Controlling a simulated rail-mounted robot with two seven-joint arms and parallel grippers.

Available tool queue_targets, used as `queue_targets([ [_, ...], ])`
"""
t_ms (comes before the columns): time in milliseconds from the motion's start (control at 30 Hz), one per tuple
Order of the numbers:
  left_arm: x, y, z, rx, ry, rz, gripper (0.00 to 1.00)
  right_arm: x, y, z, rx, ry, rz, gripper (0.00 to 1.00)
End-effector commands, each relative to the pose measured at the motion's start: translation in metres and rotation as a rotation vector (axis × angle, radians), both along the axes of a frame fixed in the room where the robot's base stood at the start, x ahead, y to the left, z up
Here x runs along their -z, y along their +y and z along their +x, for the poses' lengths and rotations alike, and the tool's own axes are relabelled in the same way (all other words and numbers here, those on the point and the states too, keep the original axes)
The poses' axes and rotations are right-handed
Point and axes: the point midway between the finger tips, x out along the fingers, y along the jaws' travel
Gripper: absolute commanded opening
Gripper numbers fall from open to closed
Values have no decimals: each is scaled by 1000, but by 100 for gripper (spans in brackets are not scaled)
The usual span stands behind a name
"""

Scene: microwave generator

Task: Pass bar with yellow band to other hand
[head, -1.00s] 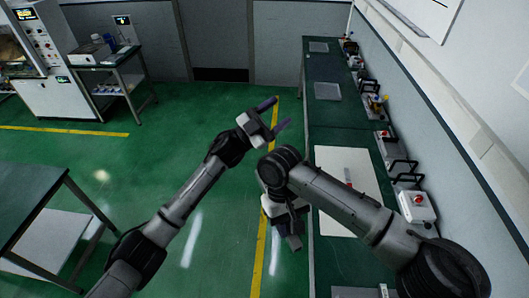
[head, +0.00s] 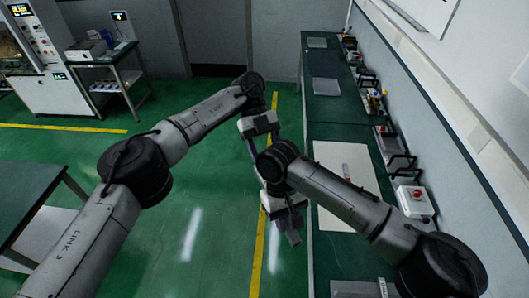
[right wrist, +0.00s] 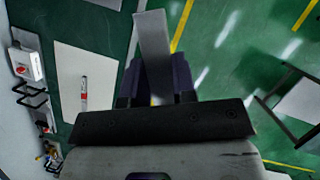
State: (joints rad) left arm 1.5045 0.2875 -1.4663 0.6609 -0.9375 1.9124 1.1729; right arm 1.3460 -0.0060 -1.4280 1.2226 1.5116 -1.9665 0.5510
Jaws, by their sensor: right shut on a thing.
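A plain grey bar (right wrist: 153,42) stands out from between the dark purple fingers of my right gripper (right wrist: 156,88) in the right wrist view. My right gripper is shut on it. No yellow band shows on the visible part of the bar. In the head view the right gripper (head: 284,212) hangs beside the bench edge, with the bar's grey end (head: 292,237) below it. My left gripper (head: 261,146) points down just beyond my right arm, close to the right gripper. Its fingers look spread and empty, though my right arm partly hides them.
A green bench (head: 336,134) runs along the right wall. A white sheet (head: 339,211) with a red-and-white item (head: 346,172) lies on it. A red-button box (head: 414,201) stands at the wall side. Another table (head: 24,200) is at left. Open floor lies between.

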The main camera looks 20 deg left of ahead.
Motion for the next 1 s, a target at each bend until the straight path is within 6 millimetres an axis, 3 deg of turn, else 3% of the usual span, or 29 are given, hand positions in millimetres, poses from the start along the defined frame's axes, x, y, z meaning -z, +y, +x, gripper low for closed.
queue_targets([
  [267, 11, 0, -11, 6, 15, 44, 55, 0, 0, 0, 0, -1, 1, 0],
  [700, 60, -32, -50, 5, 15, 40, 55, 0, 0, 0, 0, -1, 1, 0],
  [1000, 78, -44, -64, 4, 14, 39, 55, 0, 0, 0, 0, -1, 1, 0],
])
